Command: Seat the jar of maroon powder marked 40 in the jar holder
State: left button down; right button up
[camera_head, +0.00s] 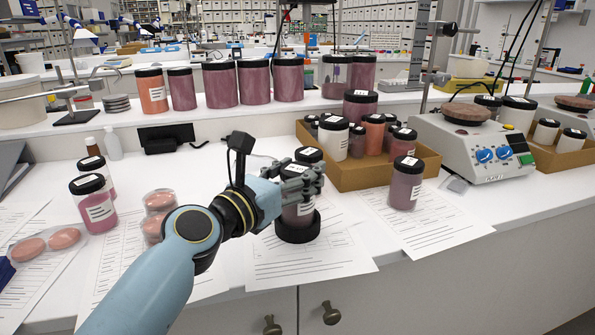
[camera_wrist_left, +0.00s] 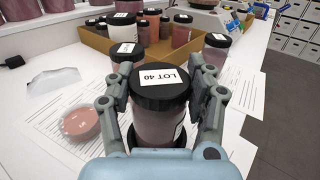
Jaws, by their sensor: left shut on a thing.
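The maroon powder jar (camera_head: 297,214) is upright in my left gripper (camera_head: 302,183). Its black lid (camera_wrist_left: 159,85) reads LOT 40 in the left wrist view. The fingers of my left gripper (camera_wrist_left: 165,98) are shut on it from both sides. The jar holder (camera_head: 298,231) is a black round cup on the white bench, directly under the jar. The jar's lower end appears to be inside the holder's rim; whether it rests on the bottom is hidden. My right gripper is not in view.
Another black-lidded jar (camera_head: 309,155) stands just behind the held one. A cardboard tray (camera_head: 372,176) of jars is behind to the right, and a maroon jar (camera_head: 405,185) stands on paper at right. Pink dishes (camera_head: 160,200) and jars lie left. The bench front is clear.

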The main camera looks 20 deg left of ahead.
pick_arm(q)
jog(key=shift+f+b, duration=0.55)
jog(key=shift+f, duration=0.25)
jog(key=shift+c, duration=1.9)
grip_release()
jog(key=shift+s, duration=0.1)
jog(key=shift+s+a+f, duration=0.1)
jog(key=shift+s+a, duration=0.05)
jog(key=shift+s, duration=0.15)
jog(key=v, duration=1.1)
